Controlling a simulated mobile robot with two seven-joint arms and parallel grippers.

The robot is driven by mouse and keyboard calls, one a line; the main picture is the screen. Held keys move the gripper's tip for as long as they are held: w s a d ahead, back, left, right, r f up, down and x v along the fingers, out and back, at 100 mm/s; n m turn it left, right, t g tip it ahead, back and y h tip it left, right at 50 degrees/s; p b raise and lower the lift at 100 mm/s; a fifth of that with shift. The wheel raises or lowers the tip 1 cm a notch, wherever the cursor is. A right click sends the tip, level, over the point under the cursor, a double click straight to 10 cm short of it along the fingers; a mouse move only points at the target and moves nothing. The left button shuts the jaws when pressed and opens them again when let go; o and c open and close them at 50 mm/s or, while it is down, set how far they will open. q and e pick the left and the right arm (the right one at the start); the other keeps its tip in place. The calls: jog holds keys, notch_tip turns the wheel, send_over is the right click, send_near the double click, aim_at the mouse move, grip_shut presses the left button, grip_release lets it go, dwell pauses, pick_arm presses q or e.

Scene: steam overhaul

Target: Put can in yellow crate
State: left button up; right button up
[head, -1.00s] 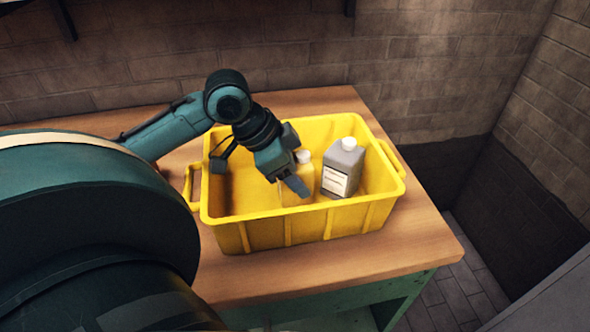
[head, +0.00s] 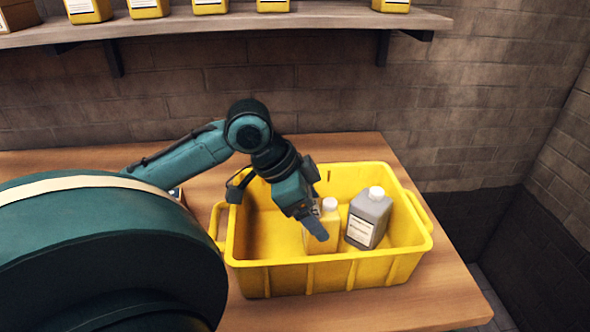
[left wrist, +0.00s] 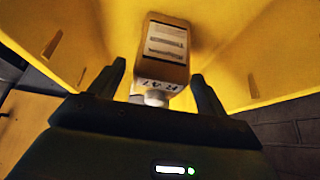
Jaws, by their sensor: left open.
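The yellow crate (head: 340,275) stands on the wooden bench in the head view. Inside it, a yellow can (head: 331,216) with a white cap stands left of a grey can (head: 368,220) with a white cap and a pale label. My left gripper (head: 316,226) reaches down into the crate at the yellow can and hides part of it. In the left wrist view, the yellow can (left wrist: 165,45), its label and white cap show between the spread fingers of my left gripper (left wrist: 158,72). Finger contact is not clear. My right gripper is out of view.
The wooden bench (head: 440,300) has bare top right of the crate. A wall shelf (head: 250,24) above holds several yellow cans (head: 210,6) and a box at its left end. A brick wall (head: 480,120) is behind. A small object (head: 178,194) is partly hidden behind my arm.

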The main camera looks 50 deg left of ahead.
pick_arm(q)
jog(key=p+v, duration=0.1)
jog(key=v, duration=0.8)
jog(key=shift+d, duration=0.1)
